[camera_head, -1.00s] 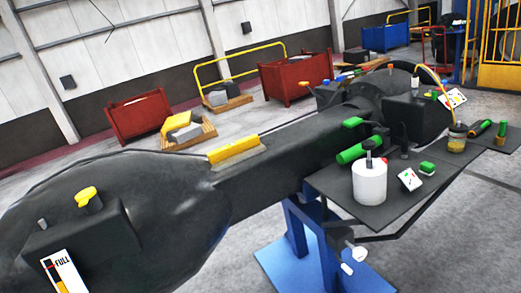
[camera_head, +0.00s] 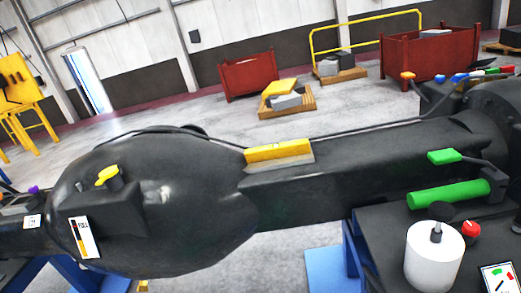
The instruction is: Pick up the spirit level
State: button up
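A yellow bar that looks like the spirit level (camera_head: 279,150) lies on top of the long black casting (camera_head: 350,165), near where its straight beam meets the rounded bulge. It sits along a grey strip or base and is tilted slightly in the picture. Nothing covers it from this side. My gripper is not in view, so its distance from the bar cannot be told.
A dark side table (camera_head: 385,235) at lower right carries a white cylinder (camera_head: 434,255), a green cylinder (camera_head: 448,194) and a red knob (camera_head: 470,230). Red bins (camera_head: 248,76) and a loaded pallet (camera_head: 287,97) stand behind. Open floor lies between.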

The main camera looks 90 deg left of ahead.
aim_at(294, 148)
jog(key=u, duration=0.5)
jog(key=i, duration=0.95)
jog(key=u, duration=1.15)
jog(key=i, duration=0.55)
jog(key=u, duration=0.3)
jog(key=k, duration=0.9)
jog(key=u, duration=0.15)
jog(key=i, duration=0.85)
jog(key=z, duration=0.1)
